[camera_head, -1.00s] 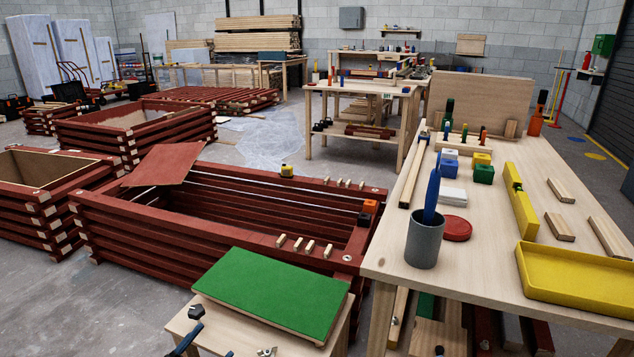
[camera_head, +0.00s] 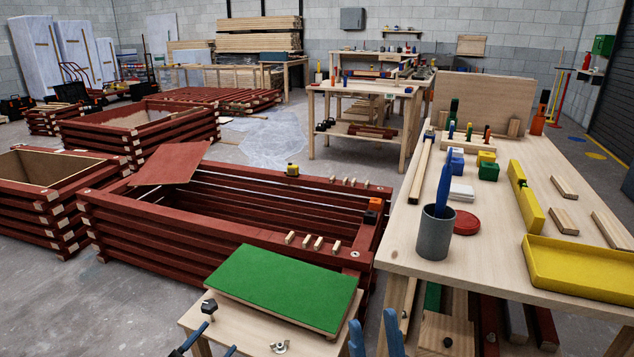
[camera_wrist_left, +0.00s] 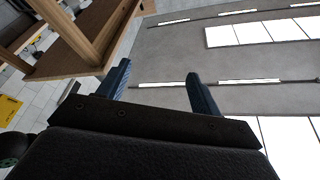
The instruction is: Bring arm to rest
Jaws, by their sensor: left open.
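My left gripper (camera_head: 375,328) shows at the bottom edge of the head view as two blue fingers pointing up. The fingers are apart with nothing between them. They stand in front of the workbench's near left leg, to the right of the small table with the green board. In the left wrist view the same blue fingers (camera_wrist_left: 158,80) are spread and empty, with the grey ceiling and its lights beyond them. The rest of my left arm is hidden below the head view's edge. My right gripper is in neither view.
The wooden workbench (camera_head: 405,240) stands to the right, with a grey cup (camera_head: 435,236) and a yellow tray (camera_head: 580,270). The green board (camera_head: 283,285) lies on a small table. A red batten frame (camera_head: 200,232) is behind. Wooden framework (camera_wrist_left: 85,35) is close in the left wrist view.

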